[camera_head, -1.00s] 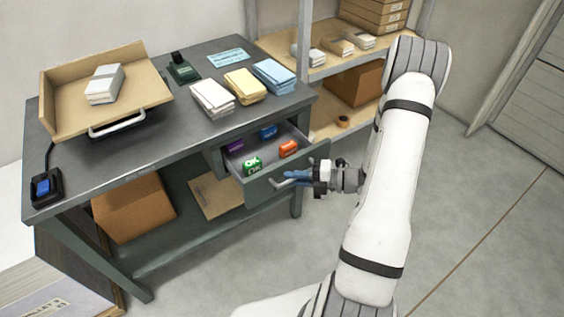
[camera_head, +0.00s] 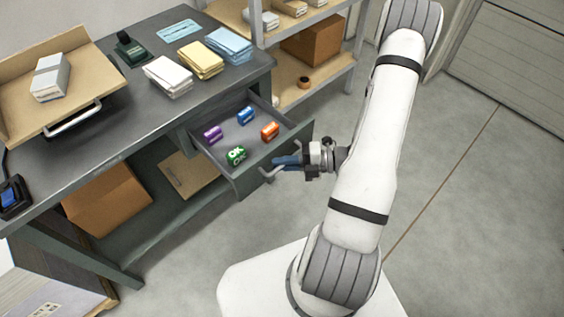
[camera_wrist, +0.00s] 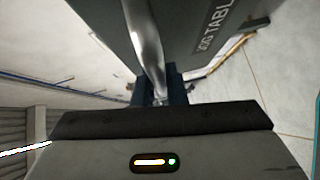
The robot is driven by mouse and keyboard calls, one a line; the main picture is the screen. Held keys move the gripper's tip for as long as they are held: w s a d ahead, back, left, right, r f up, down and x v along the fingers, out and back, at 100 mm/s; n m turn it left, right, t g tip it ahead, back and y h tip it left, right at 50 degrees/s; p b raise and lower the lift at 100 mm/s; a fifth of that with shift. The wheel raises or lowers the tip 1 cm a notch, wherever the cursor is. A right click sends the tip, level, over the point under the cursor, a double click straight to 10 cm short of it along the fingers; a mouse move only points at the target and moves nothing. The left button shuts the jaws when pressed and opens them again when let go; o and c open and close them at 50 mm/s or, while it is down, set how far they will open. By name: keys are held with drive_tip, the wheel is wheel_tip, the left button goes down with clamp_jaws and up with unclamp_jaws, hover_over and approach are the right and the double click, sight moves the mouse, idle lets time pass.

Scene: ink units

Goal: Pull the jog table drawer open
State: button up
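The jog table drawer (camera_head: 247,184) stands pulled out of the dark grey bench, its inside showing. Its pale bar handle (camera_head: 267,175) is on the front panel. My gripper (camera_head: 281,163), with blue fingers, is at this handle. In the wrist view the handle (camera_wrist: 146,45) runs down between the fingers (camera_wrist: 158,90), which look closed around it. The drawer front (camera_wrist: 185,30) carries a label reading "JOG TABLE" (camera_wrist: 216,26). Inside the drawer lie a green item marked OK (camera_head: 236,155), a purple one (camera_head: 212,134), a blue one (camera_head: 245,116) and an orange one (camera_head: 270,130).
The bench top (camera_head: 130,110) holds paper stacks (camera_head: 200,60) and a tilted tray (camera_head: 85,75). A cardboard box (camera_head: 107,197) sits below on the lower shelf. A shelf rack (camera_head: 305,88) stands behind. The floor (camera_head: 440,200) right of my arm is clear.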

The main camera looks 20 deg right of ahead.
drive_tip(key=o, duration=0.4)
drive_tip(key=shift+d, duration=0.1)
drive_tip(key=v, duration=0.7)
drive_tip(key=shift+s+d, duration=0.15)
drive_tip(key=shift+d, duration=0.15)
drive_tip(key=s+a+r+m+g+h+p, duration=0.1)
drive_tip(key=r+m+h, duration=0.4)
drive_tip(key=r+m, duration=0.5)
drive_tip(key=s+a+r+m+g+h+p, duration=0.1)
drive_tip(key=a+r+m+h+p, duration=0.3)
drive_tip(key=r+m, duration=0.6)
drive_tip(key=s+a+r+m+g+h+p, duration=0.1)
drive_tip(key=s+a+r+m+h+p, duration=0.1)
drive_tip(key=a+r+m+h, duration=0.3)
drive_tip(key=shift+s+a+r+m+g+h, duration=0.15)
drive_tip(key=shift+s+r+m+h, duration=0.1)
drive_tip(key=shift+r+m, duration=0.55)
drive_tip(key=shift+s+a+r+m+g+h, duration=0.15)
drive_tip(key=shift+s+r+m, duration=0.15)
drive_tip(key=shift+r+m, duration=0.5)
drive_tip(key=shift+s+a+r+m+h, duration=0.1)
drive_tip(key=shift+s+r+m+h, duration=0.15)
drive_tip(key=shift+r+m, duration=0.55)
